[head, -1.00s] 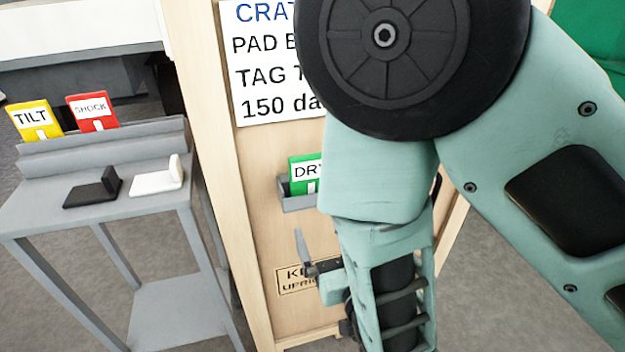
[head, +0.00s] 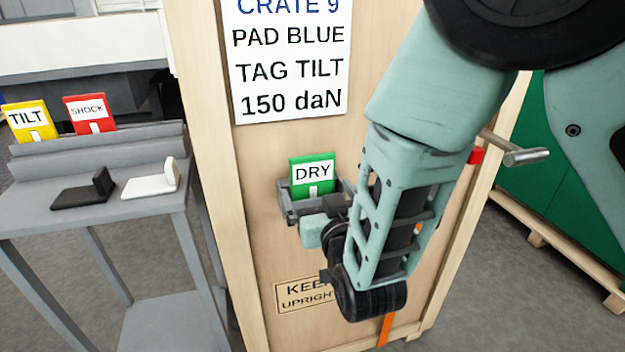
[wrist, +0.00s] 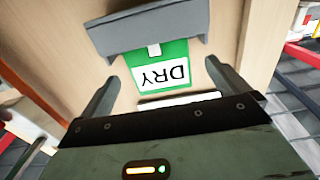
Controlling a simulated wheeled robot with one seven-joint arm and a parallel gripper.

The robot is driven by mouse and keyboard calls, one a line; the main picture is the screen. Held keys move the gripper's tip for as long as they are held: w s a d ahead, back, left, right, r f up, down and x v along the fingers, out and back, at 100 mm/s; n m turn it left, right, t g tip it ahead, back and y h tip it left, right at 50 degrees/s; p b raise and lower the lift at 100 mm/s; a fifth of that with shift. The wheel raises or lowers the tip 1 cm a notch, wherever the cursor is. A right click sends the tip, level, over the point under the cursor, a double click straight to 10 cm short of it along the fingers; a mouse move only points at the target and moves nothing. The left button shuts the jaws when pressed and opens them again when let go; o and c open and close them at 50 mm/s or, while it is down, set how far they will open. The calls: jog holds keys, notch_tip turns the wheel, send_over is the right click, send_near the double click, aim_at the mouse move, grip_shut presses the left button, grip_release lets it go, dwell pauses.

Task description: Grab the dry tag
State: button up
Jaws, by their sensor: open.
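The green dry tag (head: 313,174), with a white DRY label, stands in a small grey holder (head: 284,199) on the front of the wooden crate. In the wrist view the tag (wrist: 160,72) appears upside down, its lower end in the grey holder (wrist: 150,30). My gripper (head: 318,200) is open at the holder, partly hiding its front and right side. In the wrist view my gripper's two fingers (wrist: 160,76) lie on either side of the tag, with gaps showing between them and it. Nothing is held.
A grey stand (head: 120,225) on the left carries a yellow TILT tag (head: 30,121), a red SHOCK tag (head: 90,113), a black pad (head: 85,190) and a white pad (head: 152,180). The crate (head: 265,250) bears a printed sign (head: 290,70). A metal handle (head: 520,152) sticks out at right.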

aim_at(314, 178)
jog(key=shift+w+a+r, duration=0.1)
jog(key=shift+w+r, duration=0.05)
jog(key=shift+w, duration=0.45)
jog(key=p+x, duration=0.1)
jog(key=x, duration=0.3)
jog(key=shift+w+r+p, duration=0.1)
jog(key=shift+w+p, duration=0.1)
jog(key=shift+p, duration=0.15)
jog(key=shift+c, duration=0.3)
jog(key=c, duration=0.8)
